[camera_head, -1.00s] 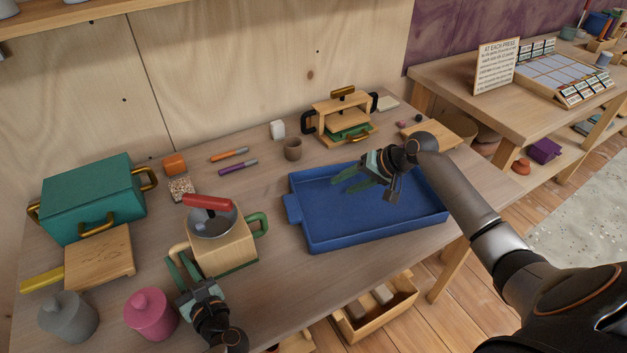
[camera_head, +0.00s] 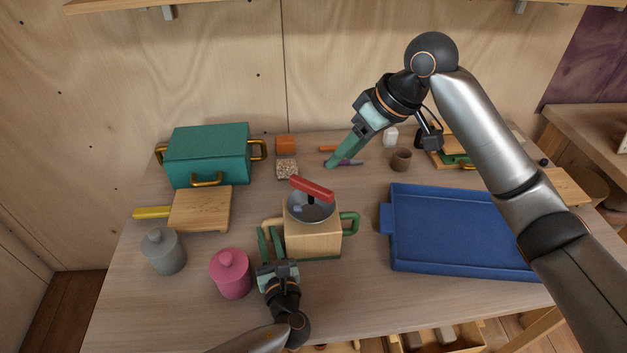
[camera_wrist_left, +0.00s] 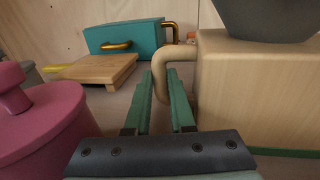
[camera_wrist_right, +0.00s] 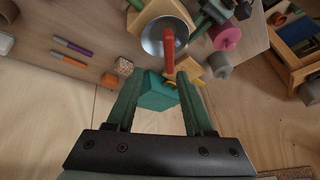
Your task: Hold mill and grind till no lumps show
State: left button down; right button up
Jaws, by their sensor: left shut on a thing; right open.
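The mill (camera_head: 312,238) is a pale wooden box with a grey metal bowl (camera_head: 318,212) on top, a red crank handle (camera_head: 313,189), a green handle on its right and a tan handle (camera_wrist_left: 178,54) on its left. It stands upright on the table. My left gripper (camera_head: 268,233) is shut on the tan handle; its fingers show in the left wrist view (camera_wrist_left: 162,80). My right gripper (camera_head: 333,162) is open and empty, raised above the table behind the mill. The right wrist view shows the bowl and red crank (camera_wrist_right: 169,50) from above. Whether lumps are in the bowl I cannot tell.
A pink jar (camera_head: 232,274) and grey jar (camera_head: 164,252) stand left of the mill. Behind are a cutting board (camera_head: 200,209), teal box (camera_head: 207,153), speckled block (camera_head: 287,168) and orange block (camera_head: 286,144). A blue tray (camera_head: 455,232) lies right; a brown cup (camera_head: 401,160) stands behind it.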

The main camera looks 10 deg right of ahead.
aim_at(312, 184)
jog(key=a+f, duration=0.2)
jog(key=w+a+f+n+h, duration=0.1)
jog(key=f, duration=0.2)
jog(key=a+f+n, duration=0.1)
jog(key=a+f, duration=0.1)
jog(key=f, duration=0.1)
jog(key=shift+w+a, duration=0.15)
jog(key=shift+a, duration=0.2)
grip_shut()
dwell(0.5)
